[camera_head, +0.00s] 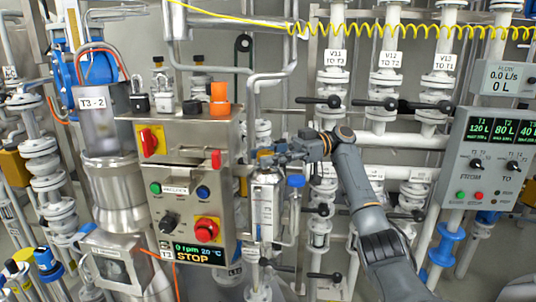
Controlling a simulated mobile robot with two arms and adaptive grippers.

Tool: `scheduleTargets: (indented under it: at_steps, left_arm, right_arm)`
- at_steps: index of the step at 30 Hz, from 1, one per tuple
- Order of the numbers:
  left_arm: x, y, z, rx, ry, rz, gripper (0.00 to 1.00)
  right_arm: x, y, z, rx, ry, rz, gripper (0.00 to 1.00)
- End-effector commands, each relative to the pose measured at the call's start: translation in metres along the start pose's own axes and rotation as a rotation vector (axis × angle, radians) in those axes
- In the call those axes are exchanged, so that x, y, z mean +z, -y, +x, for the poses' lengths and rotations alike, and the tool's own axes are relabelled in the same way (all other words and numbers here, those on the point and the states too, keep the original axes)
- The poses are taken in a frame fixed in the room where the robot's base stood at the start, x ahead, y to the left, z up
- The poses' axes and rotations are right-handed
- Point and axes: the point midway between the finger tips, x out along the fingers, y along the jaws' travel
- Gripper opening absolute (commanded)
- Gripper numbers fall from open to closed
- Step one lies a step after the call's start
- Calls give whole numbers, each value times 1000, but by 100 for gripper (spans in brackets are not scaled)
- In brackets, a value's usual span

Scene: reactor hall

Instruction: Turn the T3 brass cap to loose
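My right gripper (278,156) reaches in from the right on its dark grey arm. Its fingers point left, at the top of a slim silver metal body (264,205) beside the control box. A small brass-coloured spot shows at the fingertips and may be the cap; the fingers hide most of it. I cannot tell whether the fingers touch it or are closed on it. A vessel labelled T3 - 2 (93,118) stands at the left. My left gripper is not in view.
The control box (222,140), with a red stop knob (207,230) and a display reading STOP, stands close left of the gripper. White pipes with black valve handles (375,103) fill the back right. A yellow coiled hose (400,29) hangs above. A flow panel (490,155) is at the right.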

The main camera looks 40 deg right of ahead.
Motion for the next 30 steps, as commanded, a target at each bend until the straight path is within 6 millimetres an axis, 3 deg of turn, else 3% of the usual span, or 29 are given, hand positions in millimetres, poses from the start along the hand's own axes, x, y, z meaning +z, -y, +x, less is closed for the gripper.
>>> scheduleTargets:
  at_steps: [2, 14, 24, 30]
  left_arm:
    - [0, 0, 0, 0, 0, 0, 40]
    - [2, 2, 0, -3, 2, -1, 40]
    - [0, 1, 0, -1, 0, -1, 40]
    - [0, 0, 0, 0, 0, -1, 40]
  right_arm:
    - [0, 0, 0, 1, -2, 1, 58]
    - [-2, -1, -6, 6, -7, -3, 58]
    - [-3, -1, -54, 4, -7, -2, 58]
    - [-2, -1, -62, -7, 1, -1, 58]
